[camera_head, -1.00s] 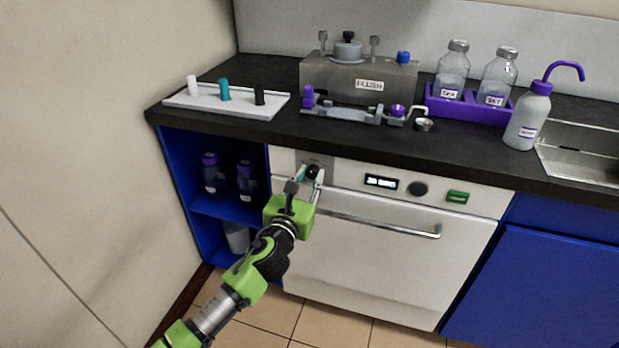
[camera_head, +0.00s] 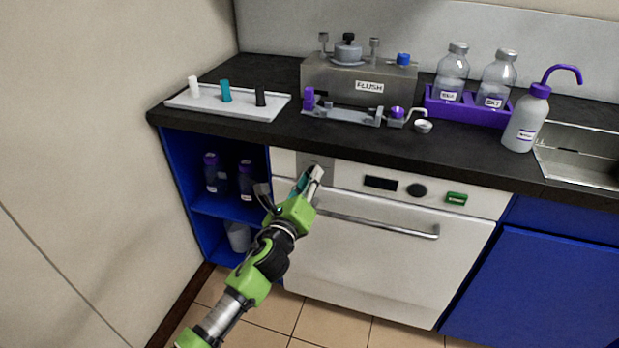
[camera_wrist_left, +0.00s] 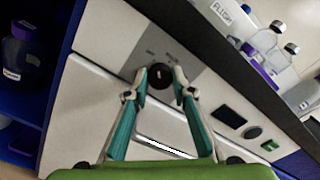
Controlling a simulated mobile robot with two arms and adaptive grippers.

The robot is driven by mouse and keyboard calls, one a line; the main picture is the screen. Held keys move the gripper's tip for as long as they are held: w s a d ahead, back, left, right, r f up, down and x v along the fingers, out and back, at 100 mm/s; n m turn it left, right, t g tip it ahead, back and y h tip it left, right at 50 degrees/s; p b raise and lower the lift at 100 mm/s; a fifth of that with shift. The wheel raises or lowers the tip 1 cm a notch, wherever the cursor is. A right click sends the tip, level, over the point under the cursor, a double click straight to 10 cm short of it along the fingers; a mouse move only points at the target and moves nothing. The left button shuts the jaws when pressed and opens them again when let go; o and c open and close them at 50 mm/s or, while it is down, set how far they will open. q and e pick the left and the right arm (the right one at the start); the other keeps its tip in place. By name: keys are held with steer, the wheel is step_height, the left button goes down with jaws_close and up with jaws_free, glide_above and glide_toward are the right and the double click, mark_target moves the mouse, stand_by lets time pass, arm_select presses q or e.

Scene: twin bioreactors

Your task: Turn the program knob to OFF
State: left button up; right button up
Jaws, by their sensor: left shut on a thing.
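The program knob (camera_wrist_left: 160,75) is a black round knob on a grey plate at the left of the appliance's white front panel. In the left wrist view it sits between the fingertips of my left gripper (camera_wrist_left: 161,84), which is shut on it. A light mark shows on the knob's face. In the head view my left gripper (camera_head: 312,175) covers the knob at the panel. The display (camera_head: 381,183) right of it is dark. My right gripper is not in view.
A dark round dial (camera_head: 416,190) and a green switch (camera_head: 456,198) sit further right on the panel. A long door handle (camera_head: 380,226) runs below. The black counter (camera_head: 440,150) overhangs above, and a blue open cabinet (camera_head: 187,165) stands at left.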

arm_select(q)
steer(key=shift+f+n, duration=0.1)
steer(key=shift+n, duration=1.5)
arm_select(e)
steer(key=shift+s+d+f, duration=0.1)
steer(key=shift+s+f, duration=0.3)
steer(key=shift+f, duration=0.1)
arm_select(q)
steer(key=o, duration=1.1)
steer(key=v, duration=1.2)
